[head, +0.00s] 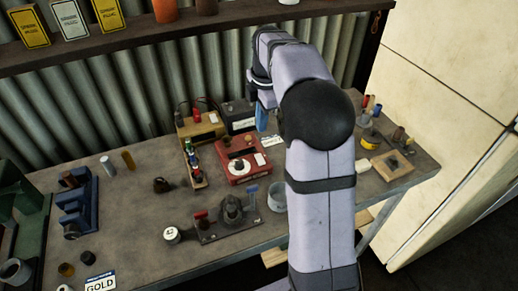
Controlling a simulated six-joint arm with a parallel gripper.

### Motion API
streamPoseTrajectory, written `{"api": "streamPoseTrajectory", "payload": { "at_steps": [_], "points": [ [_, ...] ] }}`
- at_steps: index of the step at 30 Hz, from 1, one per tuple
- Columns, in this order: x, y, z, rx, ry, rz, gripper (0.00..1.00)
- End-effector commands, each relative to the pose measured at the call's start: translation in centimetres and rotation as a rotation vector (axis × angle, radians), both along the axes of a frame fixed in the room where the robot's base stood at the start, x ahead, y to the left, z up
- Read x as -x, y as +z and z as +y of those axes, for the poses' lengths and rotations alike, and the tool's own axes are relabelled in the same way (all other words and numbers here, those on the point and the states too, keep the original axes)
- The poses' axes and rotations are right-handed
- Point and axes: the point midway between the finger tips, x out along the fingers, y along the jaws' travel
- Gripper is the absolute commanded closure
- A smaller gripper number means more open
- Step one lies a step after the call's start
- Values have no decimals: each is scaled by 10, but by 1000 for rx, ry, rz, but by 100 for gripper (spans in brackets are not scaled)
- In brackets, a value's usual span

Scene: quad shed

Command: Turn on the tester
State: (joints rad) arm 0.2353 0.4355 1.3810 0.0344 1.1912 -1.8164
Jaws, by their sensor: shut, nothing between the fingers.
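A red box-shaped device (231,173), which looks like the tester, sits in the middle of the bench. It has a pale panel and a dark round part on top; its switch is too small to make out. My gripper (262,118) points down above the back right of the red device, with its blue fingers shut and empty. It appears apart from the device, but the exact height is hard to tell. My arm hides the bench just right of the device.
A yellow box (201,128) with red and black terminals and a dark box (238,116) stand behind. A row of coloured pegs (193,160) is close on the left. A plate with a dark fixture and levers (230,212) lies in front. A wooden block (392,165) is right.

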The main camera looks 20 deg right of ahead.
Motion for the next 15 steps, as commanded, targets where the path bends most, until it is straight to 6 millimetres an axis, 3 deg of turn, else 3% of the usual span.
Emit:
{"api": "streamPoseTrajectory", "payload": {
  "at_steps": [5,15],
  "points": [
    [-2,-20,0,-1,0,4,100],
    [-10,-80,1,-2,0,6,100]
  ]
}}
